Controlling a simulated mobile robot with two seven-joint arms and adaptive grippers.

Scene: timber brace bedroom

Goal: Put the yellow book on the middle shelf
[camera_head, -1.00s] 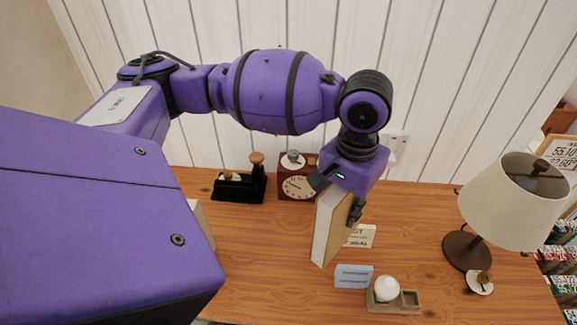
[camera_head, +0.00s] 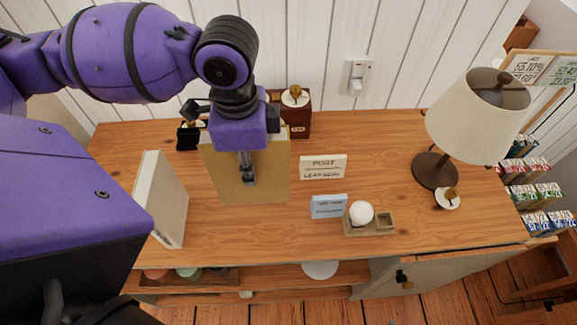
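The yellow book (camera_head: 268,170) is upright over the cabinet top, its broad tan-yellow face toward me. My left gripper (camera_head: 247,175) is shut on its upper part, with one finger in front of the cover and the other hidden behind. I cannot tell whether the book's lower edge touches the wood. The cabinet's open shelves (camera_head: 296,293) show below the front edge of the top, seen steeply from above; most of their depth is hidden. My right gripper is not in view.
A pale book (camera_head: 163,200) stands left of the yellow book. A brown clock (camera_head: 297,115) is behind. A shelf holds a tray (camera_head: 205,278) and white dish (camera_head: 320,269).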

